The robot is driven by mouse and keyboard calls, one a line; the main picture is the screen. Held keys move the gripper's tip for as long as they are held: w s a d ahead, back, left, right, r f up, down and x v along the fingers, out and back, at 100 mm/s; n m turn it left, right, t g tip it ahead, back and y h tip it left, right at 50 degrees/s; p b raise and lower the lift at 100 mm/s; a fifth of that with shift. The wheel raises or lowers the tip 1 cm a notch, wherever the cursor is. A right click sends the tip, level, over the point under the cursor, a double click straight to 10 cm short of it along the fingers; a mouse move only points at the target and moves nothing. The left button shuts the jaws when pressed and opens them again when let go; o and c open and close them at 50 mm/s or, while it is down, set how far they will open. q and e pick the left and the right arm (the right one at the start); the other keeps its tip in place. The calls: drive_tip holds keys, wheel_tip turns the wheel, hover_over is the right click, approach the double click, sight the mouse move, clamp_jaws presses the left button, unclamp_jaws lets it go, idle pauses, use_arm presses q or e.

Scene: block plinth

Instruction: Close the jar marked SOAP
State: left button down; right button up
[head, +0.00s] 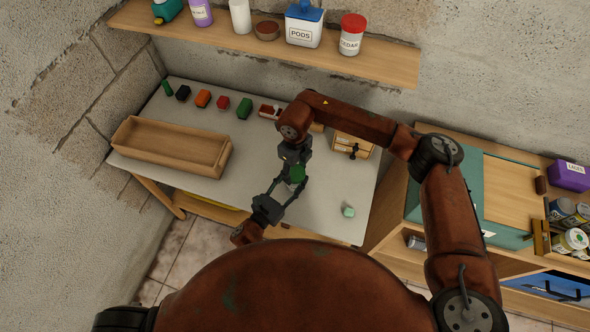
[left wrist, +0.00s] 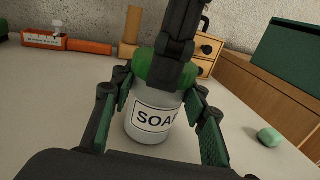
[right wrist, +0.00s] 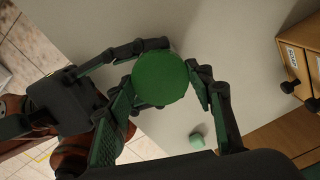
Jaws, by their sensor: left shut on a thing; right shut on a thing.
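The jar marked SOAP (left wrist: 152,122) stands upright on the grey table, white with a black-framed label. Its green lid (right wrist: 160,78) sits at the top of the jar and also shows in the head view (head: 297,173). My left gripper (head: 286,188) is shut around the jar's body, with a finger on each side in the left wrist view. My right gripper (right wrist: 168,82) comes from above and is shut on the lid. The right gripper's fingers cover part of the lid and the jar's neck, so I cannot tell whether the lid is fully seated.
A pale green lump (head: 348,211) lies right of the jar. A wooden tray (head: 150,150) is at the left. Several small coloured blocks line the table's back. A small drawer box (head: 352,146) stands behind right. A shelf (head: 200,38) with containers hangs above.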

drive_tip(key=o, duration=1.3)
drive_tip(key=shift+r, duration=2.3)
drive_tip(key=shift+c, duration=0.4)
drive_tip(key=r+n, duration=0.1)
drive_tip(key=n, duration=0.1)
drive_tip(key=r+n, duration=0.1)
drive_tip(key=n, duration=0.2)
drive_tip(key=r+n, duration=0.1)
drive_tip(key=n, duration=0.2)
drive_tip(key=shift+r+n, duration=0.25)
drive_tip(key=shift+n, duration=0.15)
